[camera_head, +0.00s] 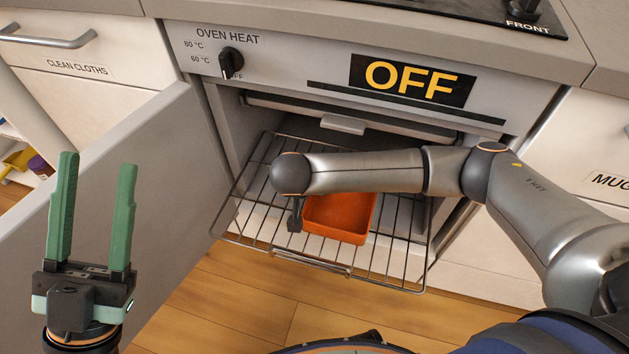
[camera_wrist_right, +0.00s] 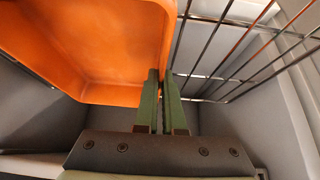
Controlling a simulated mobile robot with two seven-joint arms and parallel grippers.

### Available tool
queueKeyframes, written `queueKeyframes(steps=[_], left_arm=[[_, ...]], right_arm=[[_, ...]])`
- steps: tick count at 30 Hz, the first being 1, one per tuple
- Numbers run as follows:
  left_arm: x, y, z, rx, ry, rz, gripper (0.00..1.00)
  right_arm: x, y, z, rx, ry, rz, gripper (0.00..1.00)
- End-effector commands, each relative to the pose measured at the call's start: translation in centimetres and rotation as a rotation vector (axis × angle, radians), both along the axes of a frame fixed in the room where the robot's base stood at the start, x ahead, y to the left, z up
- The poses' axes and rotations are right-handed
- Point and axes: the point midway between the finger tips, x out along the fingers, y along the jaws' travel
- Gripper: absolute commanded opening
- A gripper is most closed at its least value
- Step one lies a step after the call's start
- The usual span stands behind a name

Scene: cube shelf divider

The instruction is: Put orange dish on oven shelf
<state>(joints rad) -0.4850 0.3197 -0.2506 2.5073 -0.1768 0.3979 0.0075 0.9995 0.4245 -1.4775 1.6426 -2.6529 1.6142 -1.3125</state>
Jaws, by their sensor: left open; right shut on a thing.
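The orange dish (camera_head: 340,222) is over the pulled-out wire oven shelf (camera_head: 398,258), partly hidden by my right forearm. I cannot tell whether it rests on the wires or hangs just above them. In the right wrist view the orange dish (camera_wrist_right: 95,45) fills the upper left, with shelf wires (camera_wrist_right: 230,60) to its right. My right gripper (camera_wrist_right: 161,75) is shut on the dish's wall; in the head view it is mostly hidden by the arm. My left gripper (camera_head: 97,165) is open and empty at the lower left, away from the shelf.
The oven door (camera_head: 165,165) stands open at the left, beside my left gripper. The oven panel (camera_head: 290,65) with the heat knob (camera_head: 231,62) and an OFF sign (camera_head: 412,80) is above the shelf. Wooden floor (camera_head: 225,305) lies in front, clear.

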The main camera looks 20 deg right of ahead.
Motion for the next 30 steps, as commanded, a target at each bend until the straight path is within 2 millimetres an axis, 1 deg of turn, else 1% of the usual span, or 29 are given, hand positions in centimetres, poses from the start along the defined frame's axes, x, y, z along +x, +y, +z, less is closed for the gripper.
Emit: queueKeyframes(steps=[4, 8, 9, 16, 24, 28, 30], left_arm=[[-0.1, 0.0, 0.2, -0.001, -0.003, -0.001, 0.5], [-0.1, 0.0, -0.2, 0.0, -0.005, 0.0, 0.5], [-0.1, 0.0, -0.1, 0.0, -0.006, 0.0, 0.5], [-0.1, 0.0, 0.0, -0.006, -0.005, 0.004, 0.5], [-0.1, 0.1, 0.1, -0.009, -0.004, 0.004, 0.5], [-0.1, 0.1, 0.7, -0.013, -0.002, 0.002, 0.5], [-0.1, 0.1, 1.1, -0.014, -0.003, 0.003, 0.5]], right_arm=[[0.1, 0.0, 0.2, -0.001, -0.002, 0.001, 0.0], [0.1, 0.0, -0.2, -0.001, -0.003, 0.001, 0.0], [0.0, 0.0, -0.2, 0.0, 0.0, 0.001, 0.1], [0.0, 0.0, -0.2, 0.0, 0.0, 0.001, 0.35], [0.0, 0.0, -0.1, 0.0, 0.0, 0.001, 0.36], [0.1, 0.0, 0.6, 0.0, 0.0, 0.0, 0.36], [0.3, 0.0, 1.3, -0.001, -0.002, -0.002, 0.36]])
